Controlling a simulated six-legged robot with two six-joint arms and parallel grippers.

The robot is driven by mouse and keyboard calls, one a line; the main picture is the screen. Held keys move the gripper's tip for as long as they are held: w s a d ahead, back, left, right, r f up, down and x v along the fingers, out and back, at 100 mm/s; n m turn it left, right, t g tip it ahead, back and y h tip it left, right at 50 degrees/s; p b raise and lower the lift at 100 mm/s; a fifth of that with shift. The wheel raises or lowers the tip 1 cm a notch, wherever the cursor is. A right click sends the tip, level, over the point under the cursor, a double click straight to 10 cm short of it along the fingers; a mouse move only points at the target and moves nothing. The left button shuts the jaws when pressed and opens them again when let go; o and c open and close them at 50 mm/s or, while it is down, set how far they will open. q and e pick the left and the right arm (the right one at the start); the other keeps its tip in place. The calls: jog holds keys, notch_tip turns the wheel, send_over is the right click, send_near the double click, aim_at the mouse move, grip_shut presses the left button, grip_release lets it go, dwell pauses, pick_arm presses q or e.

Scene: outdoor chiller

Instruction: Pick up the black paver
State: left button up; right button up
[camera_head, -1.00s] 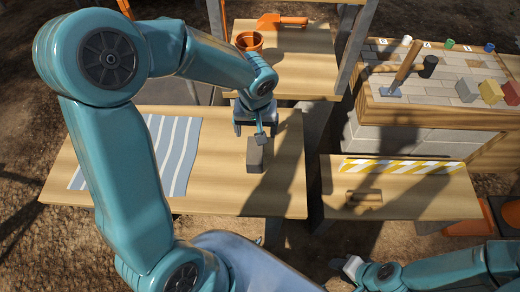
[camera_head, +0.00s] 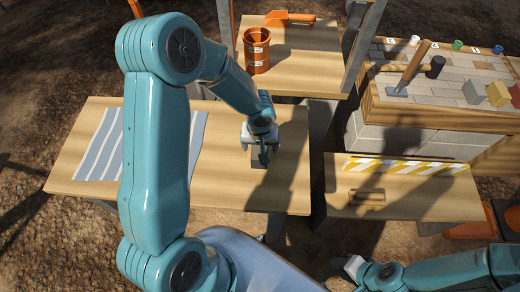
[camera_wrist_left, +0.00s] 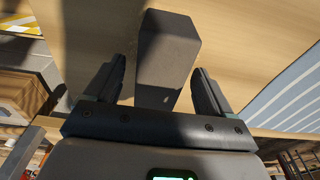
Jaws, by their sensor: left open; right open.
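The black paver (camera_head: 257,159) lies on the left wooden table in the head view, mostly hidden under my left gripper (camera_head: 262,150). In the left wrist view the paver (camera_wrist_left: 167,50) is a dark grey block lying between the two open fingers of my left gripper (camera_wrist_left: 158,88). There is a gap on each side, and the fingers do not appear to touch it. My right gripper (camera_head: 350,264) is at the bottom of the head view, low and away from the tables, open and empty.
A striped blue-white cloth (camera_head: 98,150) lies on the table's left. An orange bucket (camera_head: 257,52) and an orange tool (camera_head: 288,18) sit on the back table. A mallet (camera_head: 412,70) and coloured blocks (camera_head: 498,93) stand on the brick bench. The right table (camera_head: 420,198) has a striped strip.

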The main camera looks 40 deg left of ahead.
pick_arm(q)
notch_tip(320, 180, down, 2)
jog(key=shift+a+f, duration=0.1)
jog(key=shift+f, duration=0.1)
jog(key=shift+w+f, duration=0.15)
jog(key=c, duration=1.5)
grip_shut()
jog(key=shift+r, duration=0.2)
